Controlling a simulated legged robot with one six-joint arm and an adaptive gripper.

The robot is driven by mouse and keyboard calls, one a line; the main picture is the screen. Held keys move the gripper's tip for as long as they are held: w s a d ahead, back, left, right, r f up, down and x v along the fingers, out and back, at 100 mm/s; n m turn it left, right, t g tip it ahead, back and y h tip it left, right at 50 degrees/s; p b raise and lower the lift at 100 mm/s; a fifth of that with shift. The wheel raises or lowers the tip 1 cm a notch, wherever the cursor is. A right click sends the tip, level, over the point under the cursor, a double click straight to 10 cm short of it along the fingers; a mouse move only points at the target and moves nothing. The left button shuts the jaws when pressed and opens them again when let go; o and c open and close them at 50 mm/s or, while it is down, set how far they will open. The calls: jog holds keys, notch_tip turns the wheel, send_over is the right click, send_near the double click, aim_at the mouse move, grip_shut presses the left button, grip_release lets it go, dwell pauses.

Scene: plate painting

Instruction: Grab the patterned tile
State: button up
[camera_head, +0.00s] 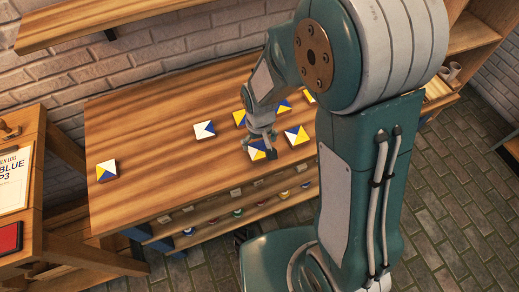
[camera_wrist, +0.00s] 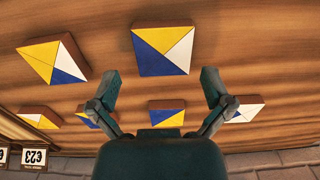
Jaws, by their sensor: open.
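Several square patterned tiles, split into blue, yellow and white triangles, lie on the wooden tabletop. In the wrist view, one blue, yellow and white tile (camera_wrist: 163,50) lies just beyond the gap between the fingers, apart from both. A second tile (camera_wrist: 53,60) is to its left, and a third tile (camera_wrist: 167,117) shows between the fingers nearer the palm. My gripper (camera_wrist: 160,77) is open and empty, fingers spread. In the head view my gripper (camera_head: 264,142) is low over the table beside a tile (camera_head: 256,154) near the front edge. Which tile the task means cannot be told.
In the head view, more tiles lie apart, one white and blue tile (camera_head: 204,130) and one at far left (camera_head: 107,171). The wooden table (camera_head: 150,125) has a lower shelf with small pots. A brick wall stands behind. The table's left half is mostly clear.

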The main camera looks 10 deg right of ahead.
aim_at(258, 149)
notch_tip(258, 149, down, 3)
jog(key=shift+r, duration=0.1)
jog(key=shift+a+f, duration=0.2)
jog(key=shift+f, duration=0.1)
jog(key=shift+a+f, duration=0.1)
jog(key=shift+a, duration=0.1)
jog(key=shift+d, duration=0.25)
jog(key=c, duration=1)
